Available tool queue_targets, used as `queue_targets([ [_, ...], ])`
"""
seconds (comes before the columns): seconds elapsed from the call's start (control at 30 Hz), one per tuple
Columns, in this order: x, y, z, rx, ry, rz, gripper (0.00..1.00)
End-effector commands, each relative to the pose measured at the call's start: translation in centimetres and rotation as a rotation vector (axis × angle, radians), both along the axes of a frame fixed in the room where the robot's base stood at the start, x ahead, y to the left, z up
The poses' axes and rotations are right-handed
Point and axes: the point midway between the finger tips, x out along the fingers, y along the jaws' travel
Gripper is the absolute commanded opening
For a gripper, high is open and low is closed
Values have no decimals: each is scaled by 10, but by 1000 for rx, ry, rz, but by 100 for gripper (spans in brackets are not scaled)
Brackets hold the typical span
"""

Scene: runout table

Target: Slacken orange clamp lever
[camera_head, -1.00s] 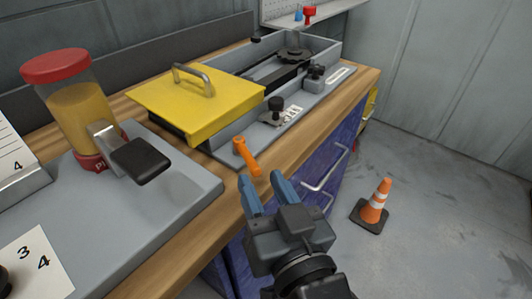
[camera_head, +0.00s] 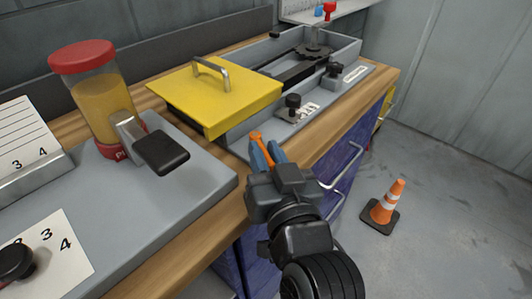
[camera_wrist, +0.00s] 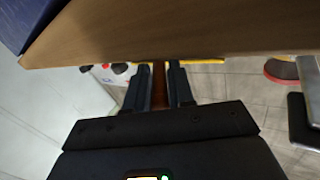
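The orange clamp lever (camera_head: 259,138) stands at the front edge of the grey machine bed, just below the yellow cover. Its upper end shows above my fingers in the head view; its lower part is hidden by my gripper. My gripper (camera_head: 267,153) is at the lever, with blue fingers on both sides of it. In the wrist view the lever (camera_wrist: 159,85) runs as a dark orange bar between the two dark fingers, with hardly any gap on either side. My gripper looks shut on it.
The yellow cover (camera_head: 215,95) with its metal handle sits behind the lever. A black knob (camera_head: 292,106) is to the right. A clear jar with red lid (camera_head: 95,95) and a black-ended lever (camera_head: 160,152) are left. An orange cone (camera_head: 385,207) stands on the floor.

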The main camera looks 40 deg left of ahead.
Motion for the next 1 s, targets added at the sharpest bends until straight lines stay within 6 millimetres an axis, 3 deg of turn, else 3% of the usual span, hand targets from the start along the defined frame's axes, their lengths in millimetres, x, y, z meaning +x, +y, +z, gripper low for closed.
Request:
queue_targets([
  [0.23,0,0,0,0,0,0,0],
  [1.0,3,-2,-4,1,-1,43,0],
])
